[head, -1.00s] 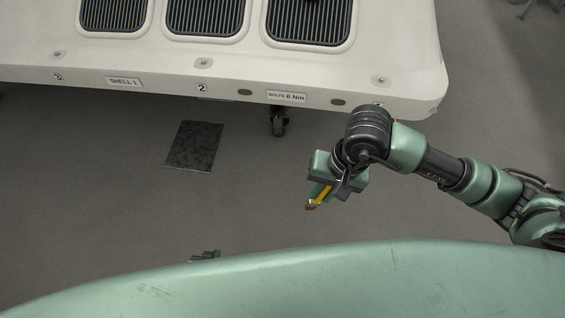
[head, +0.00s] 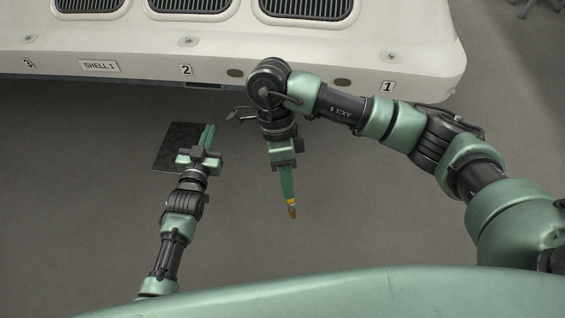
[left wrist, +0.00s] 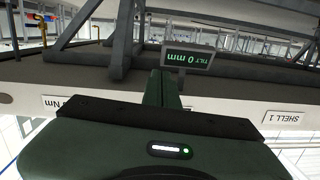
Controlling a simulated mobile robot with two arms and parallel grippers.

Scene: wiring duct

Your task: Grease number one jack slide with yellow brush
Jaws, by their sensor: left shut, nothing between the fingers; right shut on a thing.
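My right gripper (head: 290,192) is shut on the yellow brush (head: 292,203). A yellow band and a brown-orange tip stick out past the fingers, pointing toward the bottom of the head view; the rest is hidden by the fingers. My left gripper (head: 210,132) is shut and empty, in front of the shell's edge; its shut green fingers also show in the left wrist view (left wrist: 163,88). The number 1 label (head: 387,87) is on the shell's front edge, right of my right wrist. I cannot make out the jack slide beneath it.
The white shell (head: 320,55) spans the top of the head view, with labels 2 (head: 186,69) and 3 (head: 28,63). A dark plate (head: 166,150) lies on the floor. The left wrist view shows an inverted "TILT 0 mm" display (left wrist: 188,60) and grey framework (left wrist: 123,40).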

